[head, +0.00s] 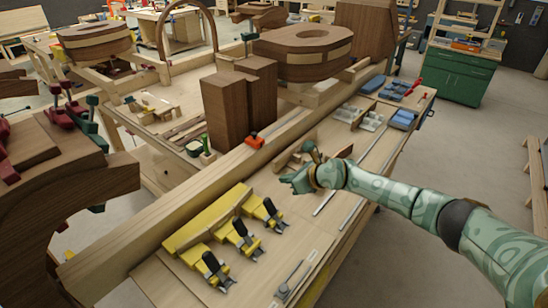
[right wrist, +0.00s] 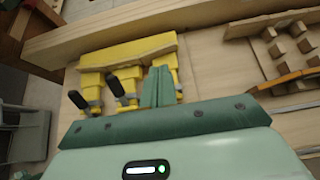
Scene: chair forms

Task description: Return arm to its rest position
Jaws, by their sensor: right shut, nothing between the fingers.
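My right arm (head: 395,195) reaches in from the right over the workbench, patterned in green. My right gripper (head: 290,181) is above the bench top, to the right of the yellow clamping jig (head: 213,222). In the right wrist view its fingers (right wrist: 158,88) are together with nothing between them, in front of the yellow jig (right wrist: 130,52). The jig has black-handled toggle clamps (head: 215,268) and lies on the bench. My left gripper is not in view.
Tall brown wooden blocks (head: 224,112) stand behind a long beam (head: 190,195). An orange tool (head: 254,140) sits beside them. Blue trays (head: 403,119) and metal rods lie on the bench (head: 325,240) farther right. A dark curved wooden form (head: 60,190) stands at left. Open floor (head: 400,265) lies at right.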

